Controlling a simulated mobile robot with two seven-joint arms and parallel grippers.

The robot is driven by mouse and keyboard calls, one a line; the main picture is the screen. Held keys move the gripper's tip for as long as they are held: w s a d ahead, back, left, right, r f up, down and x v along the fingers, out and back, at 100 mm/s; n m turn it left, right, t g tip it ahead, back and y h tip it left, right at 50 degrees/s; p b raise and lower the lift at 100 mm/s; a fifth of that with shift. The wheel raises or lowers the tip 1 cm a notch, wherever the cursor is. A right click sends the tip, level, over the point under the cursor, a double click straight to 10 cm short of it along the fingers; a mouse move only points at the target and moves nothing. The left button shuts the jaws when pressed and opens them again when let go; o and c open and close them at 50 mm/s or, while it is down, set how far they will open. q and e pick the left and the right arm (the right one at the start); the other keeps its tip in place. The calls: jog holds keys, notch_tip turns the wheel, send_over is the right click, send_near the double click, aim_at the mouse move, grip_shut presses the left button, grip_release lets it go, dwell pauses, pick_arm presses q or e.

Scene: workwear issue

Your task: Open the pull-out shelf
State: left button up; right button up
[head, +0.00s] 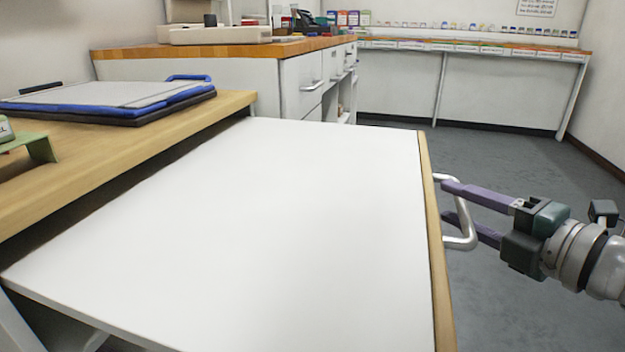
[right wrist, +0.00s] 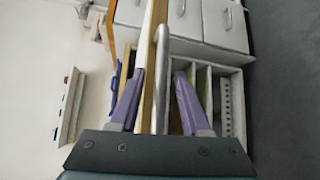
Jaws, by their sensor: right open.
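The pull-out shelf (head: 290,225) is a white board with a wooden front strip (head: 436,255). It stands well out from under the wooden worktop (head: 180,125). A silver bow handle (head: 468,225) is on its front edge. My right gripper (head: 447,202) is at this handle, with its purple fingers open. In the right wrist view, the handle (right wrist: 158,85) lies between the two fingers, with a gap to the right finger; contact with the left one is unclear. My left gripper is not in view.
A blue-edged board (head: 110,95) and a green bracket (head: 35,147) lie on the worktop at left. A white drawer cabinet (head: 300,90) stands behind the shelf. The grey floor (head: 520,180) to the right is clear up to a far bench (head: 480,45).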

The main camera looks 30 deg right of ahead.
jog(key=s+r+p, duration=0.1)
jog(key=s+p, duration=0.1)
jog(key=s, duration=0.8)
jog(key=shift+a+r, duration=0.25)
jog(key=shift+a, duration=0.2)
jog(key=shift+w+r, duration=0.1)
jog(key=shift+w, duration=0.05)
